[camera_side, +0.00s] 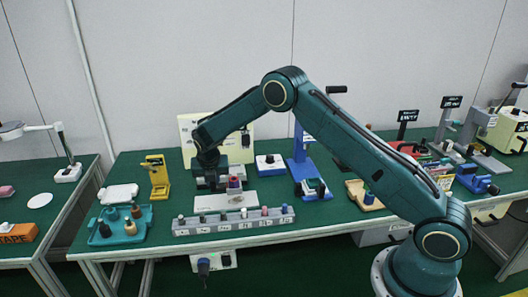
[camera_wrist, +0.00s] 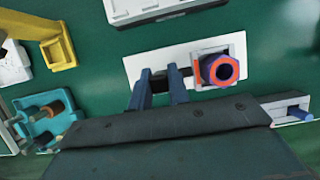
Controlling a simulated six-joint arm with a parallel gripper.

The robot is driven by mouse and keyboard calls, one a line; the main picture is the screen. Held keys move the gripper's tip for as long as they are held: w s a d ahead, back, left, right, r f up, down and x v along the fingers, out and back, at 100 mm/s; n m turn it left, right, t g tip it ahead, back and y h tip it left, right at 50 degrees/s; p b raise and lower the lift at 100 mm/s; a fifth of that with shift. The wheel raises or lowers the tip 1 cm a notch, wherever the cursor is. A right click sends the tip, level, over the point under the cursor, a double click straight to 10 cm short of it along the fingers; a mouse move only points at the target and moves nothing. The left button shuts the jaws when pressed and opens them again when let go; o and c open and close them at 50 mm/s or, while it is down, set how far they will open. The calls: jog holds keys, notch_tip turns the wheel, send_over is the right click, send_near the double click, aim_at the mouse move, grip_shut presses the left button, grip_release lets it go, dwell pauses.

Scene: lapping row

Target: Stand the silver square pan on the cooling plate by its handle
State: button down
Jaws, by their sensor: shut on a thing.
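The silver square pan (camera_wrist: 206,73) is at the middle right of the wrist view, with a red-rimmed, blue-centred hexagonal piece (camera_wrist: 220,69) in it. Its dark handle (camera_wrist: 185,73) points left, toward my fingers. My gripper (camera_wrist: 163,84) is shut on this handle. The pan is over the right part of the pale cooling plate (camera_wrist: 143,64). In the side view the plate (camera_side: 225,202) lies behind a grey rack, and the pan (camera_side: 235,190) is low over its right part. I cannot tell whether the pan's underside touches the plate. My gripper (camera_side: 217,184) is partly hidden there.
The grey rack (camera_side: 230,228) with several small pegs stands just in front of the plate. A teal tray (camera_side: 120,232) with bottles and a yellow stand (camera_side: 158,176) are to the left. A blue stand (camera_side: 301,168) is to the right. Bare green table shows around the plate.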

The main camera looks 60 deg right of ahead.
jog(key=shift+f, duration=1.5)
jog(key=shift+f, duration=0.65)
jog(key=c, duration=1.3)
grip_release()
jog(key=shift+o, duration=0.2)
jog(key=v, duration=1.3)
jog(key=shift+r, duration=0.4)
jog(key=shift+s+a+r, duration=0.1)
jog(key=shift+s+r, duration=0.05)
